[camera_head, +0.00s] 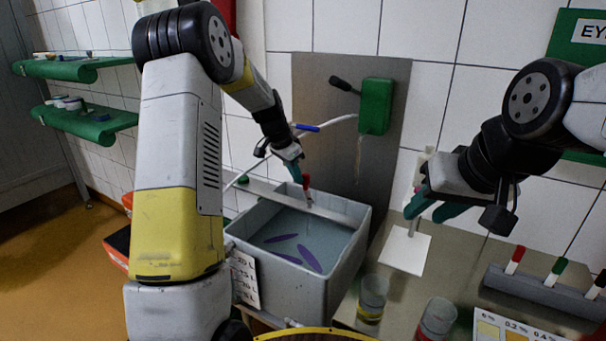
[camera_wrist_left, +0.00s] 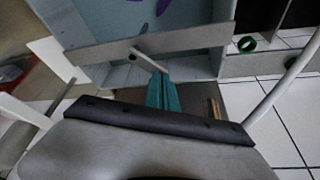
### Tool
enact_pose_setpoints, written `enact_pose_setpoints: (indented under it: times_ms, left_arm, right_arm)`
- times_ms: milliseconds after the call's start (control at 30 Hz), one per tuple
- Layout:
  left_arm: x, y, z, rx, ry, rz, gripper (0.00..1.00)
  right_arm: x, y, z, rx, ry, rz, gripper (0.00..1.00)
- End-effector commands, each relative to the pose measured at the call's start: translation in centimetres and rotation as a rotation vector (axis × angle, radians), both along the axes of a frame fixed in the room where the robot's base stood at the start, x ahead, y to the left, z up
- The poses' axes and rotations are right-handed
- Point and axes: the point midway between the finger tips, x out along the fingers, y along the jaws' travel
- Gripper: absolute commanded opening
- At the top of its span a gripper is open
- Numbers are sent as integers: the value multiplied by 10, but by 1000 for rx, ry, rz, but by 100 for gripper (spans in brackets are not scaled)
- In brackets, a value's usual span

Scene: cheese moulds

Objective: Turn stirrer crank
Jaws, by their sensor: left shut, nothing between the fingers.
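The grey square vat (camera_head: 347,262) holds bluish liquid with purple stirrer paddles (camera_head: 309,258) showing in it. A flat grey bar (camera_head: 260,189) crosses the top of the vat. The stirrer crank's small red handle (camera_head: 306,183) stands upright near the bar. My left gripper (camera_head: 296,177) is shut and empty, with its teal fingertips close beside the red handle. In the left wrist view, the shut teal fingers (camera_wrist_left: 163,92) lie by the end of a thin pale rod (camera_wrist_left: 148,60) over the bar (camera_wrist_left: 190,42); contact cannot be told. My right gripper (camera_head: 434,208) is open above the counter.
A green box with a black lever (camera_head: 375,107) is on the wall panel behind the vat. A white plate (camera_head: 405,250), two cups (camera_head: 372,296) (camera_head: 437,318) and a rack of coloured-handled tools (camera_head: 540,292) stand on the right counter. Green shelves (camera_head: 85,120) are at the left.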

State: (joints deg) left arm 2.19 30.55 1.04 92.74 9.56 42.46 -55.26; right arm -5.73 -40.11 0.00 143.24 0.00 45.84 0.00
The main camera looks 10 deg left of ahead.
Motion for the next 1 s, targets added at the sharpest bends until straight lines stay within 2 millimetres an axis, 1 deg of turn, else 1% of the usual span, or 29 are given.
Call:
enact_pose_setpoints:
  times_ms: [167,400,1000]
  left_arm:
    - [6,-3,-1,-3,0,-118,0]
    - [14,-12,-1,-3,0,-340,0]
    - [23,-38,0,-1,-2,-338,0]
  right_arm:
    - [0,0,0,0,0,0,36]
    - [0,0,0,0,0,0,36]
    - [0,0,0,0,0,0,36]
